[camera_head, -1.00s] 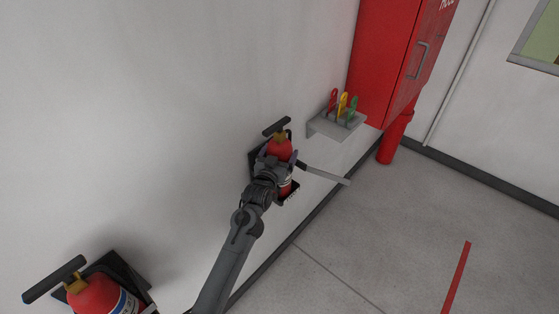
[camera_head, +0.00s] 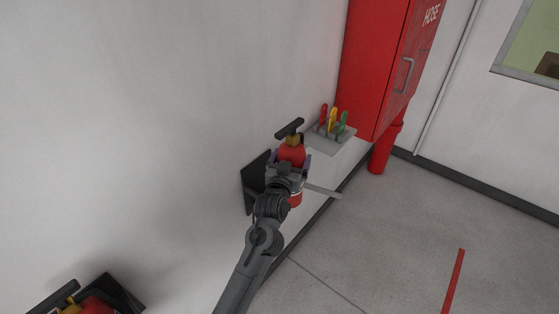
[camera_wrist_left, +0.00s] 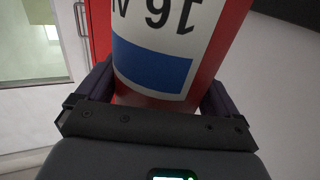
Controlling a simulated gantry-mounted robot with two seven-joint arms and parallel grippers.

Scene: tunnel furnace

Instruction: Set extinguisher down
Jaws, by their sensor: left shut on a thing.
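A red fire extinguisher (camera_head: 292,153) with a black handle is held by my left gripper (camera_head: 287,170) in the head view. It stands roughly upright, off to the right of its black wall bracket (camera_head: 254,182). In the left wrist view the extinguisher (camera_wrist_left: 225,30) fills the space between the fingers of my left gripper (camera_wrist_left: 155,100), and its white and blue label faces the camera. The lower part of the extinguisher is mostly hidden by my arm in the head view. My right gripper is not in view.
A grey wall shelf (camera_head: 330,142) holds red, yellow and green-handled tools just beyond the extinguisher. A red hose cabinet (camera_head: 375,70) hangs further along. A second extinguisher (camera_head: 95,306) sits at the lower left. The grey floor (camera_head: 390,230) at right is clear, with a red line (camera_head: 453,280).

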